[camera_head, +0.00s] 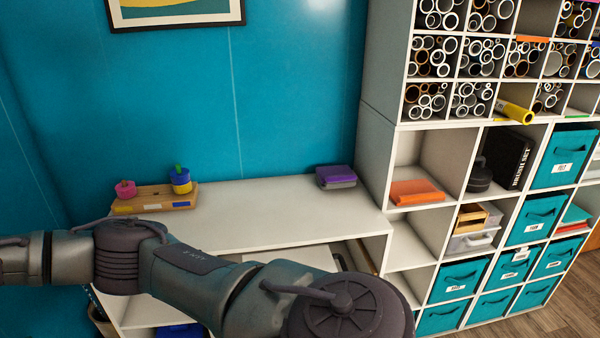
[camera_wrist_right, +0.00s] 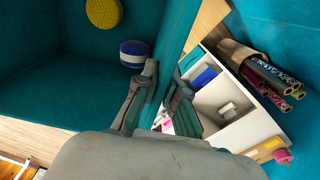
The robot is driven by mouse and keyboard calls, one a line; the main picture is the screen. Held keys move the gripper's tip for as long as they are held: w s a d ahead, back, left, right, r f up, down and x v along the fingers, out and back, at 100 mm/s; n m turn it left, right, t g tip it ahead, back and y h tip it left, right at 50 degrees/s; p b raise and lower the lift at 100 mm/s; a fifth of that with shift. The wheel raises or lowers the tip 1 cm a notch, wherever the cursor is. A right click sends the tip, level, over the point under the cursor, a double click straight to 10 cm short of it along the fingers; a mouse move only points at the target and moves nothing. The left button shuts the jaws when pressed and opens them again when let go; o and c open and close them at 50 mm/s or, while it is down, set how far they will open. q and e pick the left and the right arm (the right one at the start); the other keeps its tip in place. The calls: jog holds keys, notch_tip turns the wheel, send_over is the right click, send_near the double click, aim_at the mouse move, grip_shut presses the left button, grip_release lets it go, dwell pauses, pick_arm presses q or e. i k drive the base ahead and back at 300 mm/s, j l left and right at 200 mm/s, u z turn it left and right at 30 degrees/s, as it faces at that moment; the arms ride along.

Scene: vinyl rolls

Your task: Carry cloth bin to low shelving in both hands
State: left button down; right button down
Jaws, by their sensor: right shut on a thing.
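The cloth bin (camera_wrist_right: 60,62) is teal and fills the left of the right wrist view, seen from above into its inside. A yellow round thing (camera_wrist_right: 103,12) and a blue-and-white round thing (camera_wrist_right: 134,54) lie in it. My right gripper (camera_wrist_right: 158,100) is shut on the bin's wall, one finger on each side. The low shelving (camera_head: 270,205) is the white unit against the teal wall in the head view. It also shows beyond the bin in the right wrist view (camera_wrist_right: 238,132). My arm crosses the head view from the left; my left gripper is out of view.
A wooden caddy (camera_head: 155,199) and purple folded cloths (camera_head: 336,176) lie on the low top, with clear room between. A tall cubby unit (camera_head: 376,150) with teal bins and rolls adjoins on the right. Upright rolls (camera_wrist_right: 262,72) stand beside the shelving.

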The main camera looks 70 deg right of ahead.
aim_at(261, 215)
jog(key=z, duration=1.45)
